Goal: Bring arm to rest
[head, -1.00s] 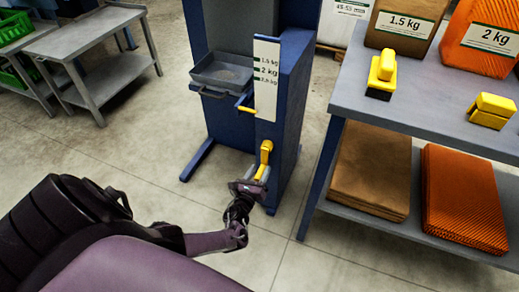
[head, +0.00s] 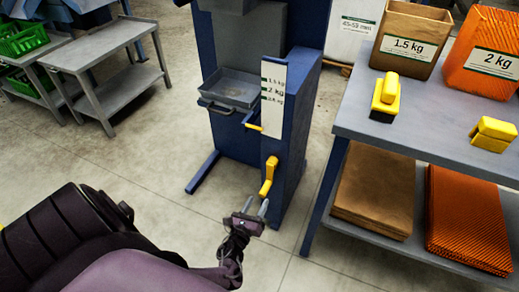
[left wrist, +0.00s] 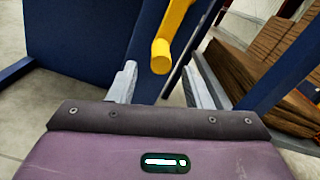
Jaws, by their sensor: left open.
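My left arm comes in from the lower left in the head view. Its gripper (head: 249,211) is open and empty, just below and in front of the yellow lever (head: 269,176) on the side of the blue machine (head: 296,150). In the left wrist view, the two grey fingers (left wrist: 160,85) stand apart. The lever's round yellow end (left wrist: 161,56) shows beyond them, and I see no contact. My right gripper is not in view.
A grey table (head: 440,135) stands at the right with bags, yellow-handled stamps and stacked sacks (head: 372,188) below. A grey cart (head: 112,60) is at the upper left. The floor between is clear.

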